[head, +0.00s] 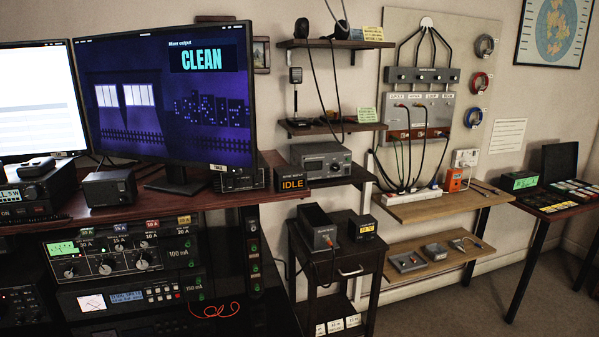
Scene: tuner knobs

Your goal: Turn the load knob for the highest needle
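A grey panel unit (110,255) with several round knobs sits on the lower left rack. It has a lit green display (62,248) at its left and a pale curved scale at its upper middle. Another grey box (321,165), with a small meter window and a knob, stands on a shelf right of the big monitor. The knob lettering is too small to read, so I cannot tell which knob is the load knob. No needle position can be made out. Neither of my grippers is in view.
A monitor (165,95) reading "CLEAN" stands on the dark red desk (232,197) above the rack. A dark side table (350,262) holds a grey bin. Wooden shelves (440,205) are farther right. Carpeted floor is open at lower right.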

